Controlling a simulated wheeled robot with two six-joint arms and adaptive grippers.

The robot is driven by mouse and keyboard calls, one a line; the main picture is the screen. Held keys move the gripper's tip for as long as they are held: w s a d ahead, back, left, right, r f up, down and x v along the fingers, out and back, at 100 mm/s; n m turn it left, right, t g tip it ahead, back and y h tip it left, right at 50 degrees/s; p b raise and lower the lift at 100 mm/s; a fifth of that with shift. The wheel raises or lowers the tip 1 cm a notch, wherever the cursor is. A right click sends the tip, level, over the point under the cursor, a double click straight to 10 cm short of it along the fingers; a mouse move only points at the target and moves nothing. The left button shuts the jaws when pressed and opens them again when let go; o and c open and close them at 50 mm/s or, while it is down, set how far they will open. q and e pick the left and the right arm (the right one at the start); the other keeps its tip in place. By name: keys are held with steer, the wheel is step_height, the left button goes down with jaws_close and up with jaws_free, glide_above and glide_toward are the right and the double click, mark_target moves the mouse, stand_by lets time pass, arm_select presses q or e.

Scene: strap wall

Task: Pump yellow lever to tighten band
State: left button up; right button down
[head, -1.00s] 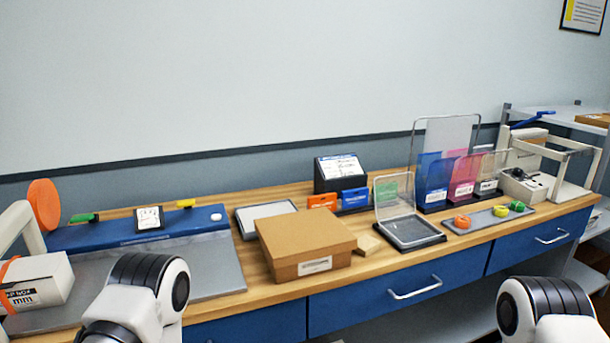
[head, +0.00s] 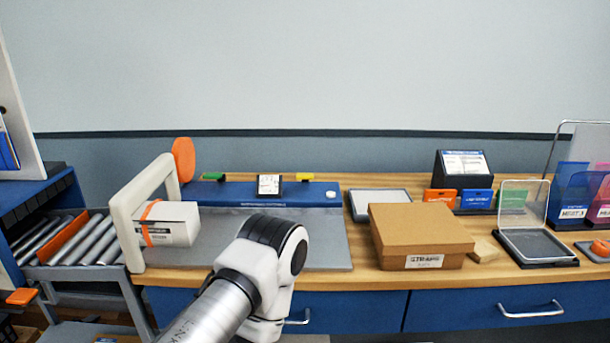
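A yellow lever (head: 305,177) sits at the back edge of a blue console (head: 240,192), right of a small display. An orange band (head: 147,222) runs around a white box (head: 178,225) on the left part of the grey bench plate. The box stands beside a cream arch frame (head: 128,226). One of my arms, coming in from the lower left, shows its links and a black-ringed joint in front of the plate. Neither gripper shows. Whether the band is tight cannot be told.
A green lever (head: 213,176), a display (head: 269,185) and a white button (head: 331,194) are also on the console. An orange disc (head: 183,159) stands at the arch. A cardboard box (head: 420,238) is to the right. A roller conveyor (head: 90,240) is at left.

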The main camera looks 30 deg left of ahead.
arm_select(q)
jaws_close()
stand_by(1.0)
